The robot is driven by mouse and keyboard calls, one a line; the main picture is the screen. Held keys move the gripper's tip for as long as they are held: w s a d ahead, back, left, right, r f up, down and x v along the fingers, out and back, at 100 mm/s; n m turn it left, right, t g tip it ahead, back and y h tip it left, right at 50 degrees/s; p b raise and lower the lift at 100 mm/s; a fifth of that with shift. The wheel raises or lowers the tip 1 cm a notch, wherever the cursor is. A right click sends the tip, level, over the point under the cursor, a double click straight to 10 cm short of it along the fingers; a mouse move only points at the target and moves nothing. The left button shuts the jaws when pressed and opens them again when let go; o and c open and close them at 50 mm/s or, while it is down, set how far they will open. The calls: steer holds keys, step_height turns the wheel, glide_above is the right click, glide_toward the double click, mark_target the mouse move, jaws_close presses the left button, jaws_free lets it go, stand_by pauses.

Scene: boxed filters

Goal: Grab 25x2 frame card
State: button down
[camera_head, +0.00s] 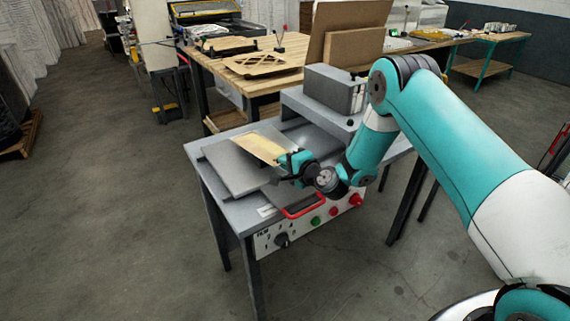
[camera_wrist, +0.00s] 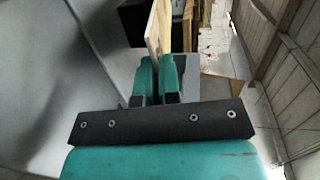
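A thin tan card (camera_head: 258,147) shows in the head view over the grey flat plate of a small machine. Its near right end is at my gripper (camera_head: 292,163). In the wrist view the two teal fingers of my gripper (camera_wrist: 157,78) are close together, with the card (camera_wrist: 158,28) running out between them. The gripper looks shut on the card. The fingers hide the held end. I cannot tell whether the card touches the plate, and no size marking is readable on it.
The grey machine table (camera_head: 222,202) has a red handle (camera_head: 304,208) and knobs on its front panel. A grey box unit (camera_head: 335,92) stands at its back right. Behind it, a wooden workbench (camera_head: 226,72) carries a cut-out tan frame (camera_head: 262,64) and upright brown boards (camera_head: 352,48).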

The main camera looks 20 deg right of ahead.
steer(key=shift+s+f, duration=0.1)
steer(key=shift+f, duration=0.1)
steer(key=shift+s+d+b, duration=0.1)
steer(key=shift+s+b, duration=0.15)
steer(key=shift+b, duration=0.05)
steer(key=r+b+v, duration=0.2)
steer(key=b+v, duration=0.8)
steer(key=v, duration=0.4)
steer(key=shift+w+r, duration=0.2)
steer(key=shift+r, duration=0.05)
